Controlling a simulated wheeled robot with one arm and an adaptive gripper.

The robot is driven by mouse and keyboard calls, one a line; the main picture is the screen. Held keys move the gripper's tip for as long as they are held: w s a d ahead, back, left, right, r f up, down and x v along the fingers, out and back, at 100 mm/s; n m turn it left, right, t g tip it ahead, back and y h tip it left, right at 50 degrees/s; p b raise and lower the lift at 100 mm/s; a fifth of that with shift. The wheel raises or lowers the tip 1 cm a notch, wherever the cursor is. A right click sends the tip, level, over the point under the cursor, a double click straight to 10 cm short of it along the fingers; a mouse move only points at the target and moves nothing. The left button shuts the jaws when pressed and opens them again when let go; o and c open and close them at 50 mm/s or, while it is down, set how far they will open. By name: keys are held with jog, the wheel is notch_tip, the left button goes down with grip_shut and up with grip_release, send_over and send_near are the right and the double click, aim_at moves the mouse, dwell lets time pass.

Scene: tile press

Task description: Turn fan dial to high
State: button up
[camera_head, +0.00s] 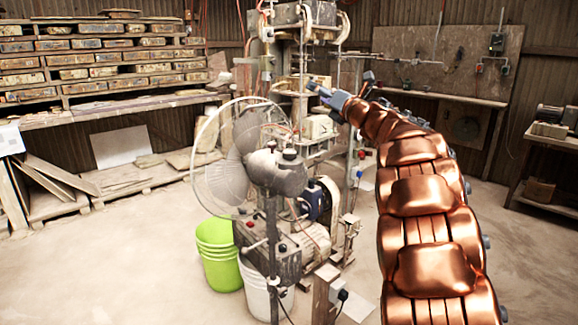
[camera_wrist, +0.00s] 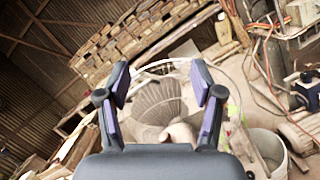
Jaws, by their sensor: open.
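A pedestal fan (camera_head: 222,160) with a round wire guard stands left of centre in the head view. Its grey motor housing (camera_head: 277,172) has dark knobs on top, and a box with small red and black controls (camera_head: 252,238) sits lower on its post. I cannot tell which control is the dial, or its setting. My gripper (camera_head: 318,90) is up and to the right of the fan, apart from it. In the wrist view my gripper (camera_wrist: 160,95) is open and empty, with the fan (camera_wrist: 157,104) beyond and between the fingers.
A tall press machine (camera_head: 302,75) stands behind the fan. Shelves of tile moulds (camera_head: 90,65) line the left wall. A workbench (camera_head: 445,97) is at the back right. Floor is open at left.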

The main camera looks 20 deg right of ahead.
notch_tip(320, 180, down, 10)
jog(key=s+a+n+g+y+b, duration=0.2)
jog(key=a+n+g+y+b, duration=0.15)
jog(key=n+y, duration=0.45)
jog(key=n+g+y, duration=0.1)
jog(key=n+g, duration=0.4)
jog(key=n, duration=0.1)
send_near(289, 151)
jog(key=w+a+f, duration=0.1)
jog(key=a, duration=0.1)
jog(key=shift+t, duration=0.25)
jog(key=shift+b+x, duration=0.3)
jog(key=shift+x, duration=3.6)
jog(key=shift+w+d+r, duration=0.1)
jog(key=shift+w, duration=0.05)
jog(key=c, duration=1.2)
jog(key=shift+o, duration=0.2)
